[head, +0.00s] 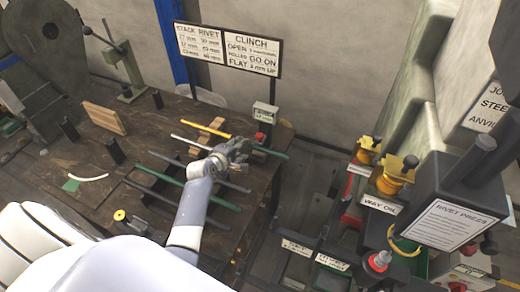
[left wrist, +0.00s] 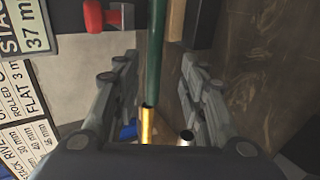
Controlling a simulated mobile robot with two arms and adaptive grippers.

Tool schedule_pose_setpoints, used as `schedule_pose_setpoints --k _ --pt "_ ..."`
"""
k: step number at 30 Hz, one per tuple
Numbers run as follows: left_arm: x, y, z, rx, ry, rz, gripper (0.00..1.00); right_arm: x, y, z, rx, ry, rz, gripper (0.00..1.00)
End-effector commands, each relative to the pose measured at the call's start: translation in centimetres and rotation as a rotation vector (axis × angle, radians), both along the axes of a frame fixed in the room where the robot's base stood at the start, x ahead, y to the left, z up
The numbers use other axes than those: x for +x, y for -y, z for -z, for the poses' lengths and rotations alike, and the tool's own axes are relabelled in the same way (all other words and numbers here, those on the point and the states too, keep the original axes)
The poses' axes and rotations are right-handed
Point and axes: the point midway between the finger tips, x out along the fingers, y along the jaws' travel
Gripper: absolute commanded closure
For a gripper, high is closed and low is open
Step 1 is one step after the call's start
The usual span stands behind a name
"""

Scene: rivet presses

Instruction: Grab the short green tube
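A green tube (head: 268,152) shows to the right of my left gripper (head: 236,152), near the right edge of the table; the gripper hides its other end in the head view. In the left wrist view the green tube (left wrist: 157,48) runs between the two fingers of my left gripper (left wrist: 158,85). The fingers are spread, with a gap on both sides of the tube. I cannot tell how far below the fingers it lies. Another green tube (head: 224,204) lies nearer the front, past my forearm. My right gripper is not in view.
A yellow tube (head: 206,128) and a whitish tube (head: 187,139) lie close by on the wooden table (head: 95,150). Rivet presses (head: 440,210) stand at the right.

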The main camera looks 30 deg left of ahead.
Motion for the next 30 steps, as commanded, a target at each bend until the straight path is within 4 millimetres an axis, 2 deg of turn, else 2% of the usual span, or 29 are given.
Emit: schedule_pose_setpoints --k 4,10,15,26,27,30 --pt "0.8 0.0 0.1 -0.001 -0.001 0.001 0.62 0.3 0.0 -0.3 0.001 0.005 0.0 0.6" --pt "3.0 -0.3 0.7 -0.001 -0.001 0.001 0.62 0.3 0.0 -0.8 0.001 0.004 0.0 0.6" --pt "4.3 -0.3 1.7 -0.001 -0.002 0.001 0.62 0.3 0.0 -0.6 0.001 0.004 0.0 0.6" --pt "4.8 -0.4 2.0 0.0 -0.001 0.0 0.62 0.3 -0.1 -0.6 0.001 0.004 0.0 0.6" --pt "4.8 -0.4 2.0 0.0 -0.001 0.0 0.66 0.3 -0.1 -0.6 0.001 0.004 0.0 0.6" --pt "4.8 -0.3 2.0 0.0 -0.001 0.0 0.89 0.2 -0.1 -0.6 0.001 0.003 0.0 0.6"
